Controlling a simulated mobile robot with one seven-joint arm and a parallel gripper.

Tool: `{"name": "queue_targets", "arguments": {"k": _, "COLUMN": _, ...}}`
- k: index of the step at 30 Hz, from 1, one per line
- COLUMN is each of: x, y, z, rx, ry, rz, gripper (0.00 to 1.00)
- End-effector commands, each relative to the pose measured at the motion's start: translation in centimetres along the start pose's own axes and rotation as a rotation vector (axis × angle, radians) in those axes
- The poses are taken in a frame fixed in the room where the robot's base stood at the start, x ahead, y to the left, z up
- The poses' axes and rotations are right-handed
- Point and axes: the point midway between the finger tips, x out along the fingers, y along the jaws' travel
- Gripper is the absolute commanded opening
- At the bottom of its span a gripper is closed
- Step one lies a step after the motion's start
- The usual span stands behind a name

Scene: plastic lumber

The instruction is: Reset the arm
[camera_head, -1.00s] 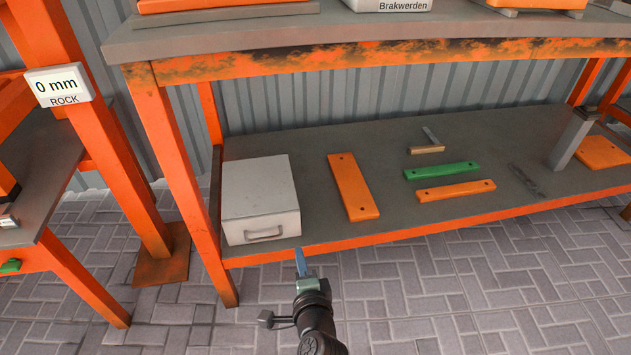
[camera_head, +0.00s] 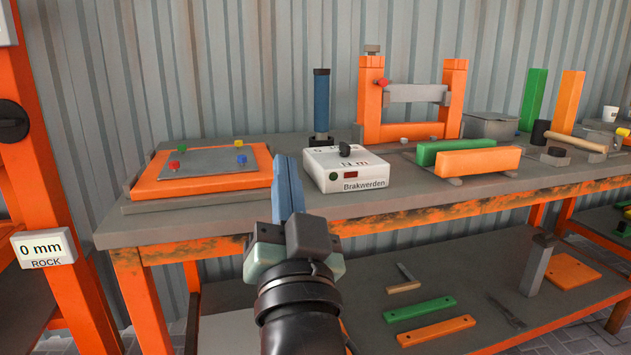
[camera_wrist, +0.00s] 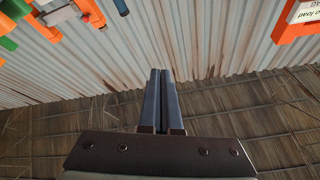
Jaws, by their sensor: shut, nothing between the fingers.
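My gripper (camera_head: 288,182) is shut and empty in the head view, with its blue fingers pointing up. It stands in front of the workbench (camera_head: 225,219), its fingertips overlapping the bench top in the picture, between the orange-framed plate and the white box. In the wrist view, the two fingers (camera_wrist: 160,72) lie side by side, closed, with nothing between them. My arm hides part of the lower shelf.
The bench top holds an orange-framed plate (camera_head: 202,188), a white Brakwerden box (camera_head: 347,168), a blue cylinder (camera_head: 321,104), and green (camera_head: 478,147) and orange (camera_head: 478,162) bars. The lower shelf (camera_head: 370,310) holds further bars. An orange post (camera_head: 35,170) stands left.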

Motion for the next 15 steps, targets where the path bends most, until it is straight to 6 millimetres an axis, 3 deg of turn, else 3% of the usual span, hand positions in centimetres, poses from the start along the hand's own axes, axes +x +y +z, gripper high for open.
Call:
{"name": "queue_targets", "arguments": {"k": 1, "x": -0.1, "y": -1.7, "z": -4.6, "rx": -0.081, "ry": 0.070, "rz": -0.010, "gripper": 0.00}}
{"name": "queue_targets", "arguments": {"k": 5, "x": -2.0, "y": -4.9, "z": -13.9, "rx": -0.288, "ry": 0.235, "rz": 0.002, "gripper": 0.00}}
{"name": "queue_targets", "arguments": {"k": 9, "x": -6.0, "y": -8.3, "z": -23.3, "rx": -0.498, "ry": 0.427, "rz": 0.052, "gripper": 0.00}}
{"name": "queue_targets", "arguments": {"k": 10, "x": -4.5, "y": -8.7, "z": -24.2, "rx": -0.487, "ry": 0.403, "rz": 0.051, "gripper": 0.00}}
{"name": "queue_targets", "arguments": {"k": 15, "x": -1.8, "y": -10.6, "z": -28.7, "rx": -0.479, "ry": 0.395, "rz": 0.048, "gripper": 0.00}}
